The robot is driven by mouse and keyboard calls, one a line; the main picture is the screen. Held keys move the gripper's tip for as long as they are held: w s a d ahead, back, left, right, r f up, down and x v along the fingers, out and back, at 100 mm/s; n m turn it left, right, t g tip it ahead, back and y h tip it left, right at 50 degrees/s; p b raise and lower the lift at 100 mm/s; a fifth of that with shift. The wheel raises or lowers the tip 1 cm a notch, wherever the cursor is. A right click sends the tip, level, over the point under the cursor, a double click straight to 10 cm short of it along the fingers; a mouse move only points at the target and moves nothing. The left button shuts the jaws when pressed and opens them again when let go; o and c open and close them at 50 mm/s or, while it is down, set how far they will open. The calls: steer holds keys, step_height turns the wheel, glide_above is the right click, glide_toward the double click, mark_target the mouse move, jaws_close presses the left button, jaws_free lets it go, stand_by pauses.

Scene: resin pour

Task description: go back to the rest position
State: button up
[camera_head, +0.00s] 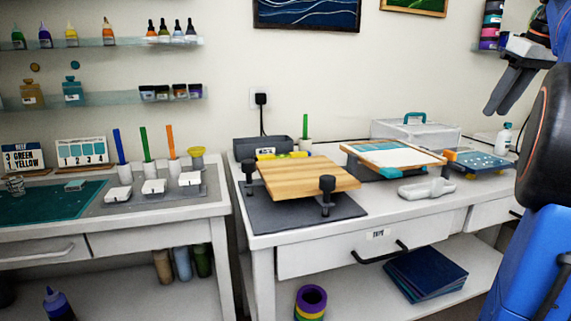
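My gripper (497,111) hangs at the upper right, in front of the wall and above the right end of the right workbench. Its two dark grey fingers point down and to the left. I see them at a slant, so the gap between them is unclear. No held object shows at the fingertips. The gripper is apart from everything on the bench. My arm fills the right edge of the view.
On the right workbench (385,222) stand a wooden board (305,178) on clamp posts, a framed tray (393,155), a grey handled tool (427,188), a blue board (486,163), a clear case (415,133) and a white bottle (503,140). The left bench (150,215) holds a green mat (60,203).

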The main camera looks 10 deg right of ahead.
steer(key=s+a+f+m, duration=0.1)
steer(key=a+f, duration=0.7)
steer(key=a, duration=0.3)
steer(key=s+a+f, duration=0.1)
steer(key=a+f, duration=0.8)
steer(key=a, duration=0.3)
steer(key=s+a+f, duration=0.4)
steer(key=f, duration=0.3)
steer(key=s+a+f, duration=0.3)
steer(key=s+f, duration=0.1)
steer(key=f, duration=0.4)
steer(key=s+a+f, duration=0.4)
steer(key=f, duration=0.3)
steer(key=shift+s+a+f, duration=0.2)
steer(key=shift+s+a, duration=0.05)
steer(key=shift+a, duration=0.05)
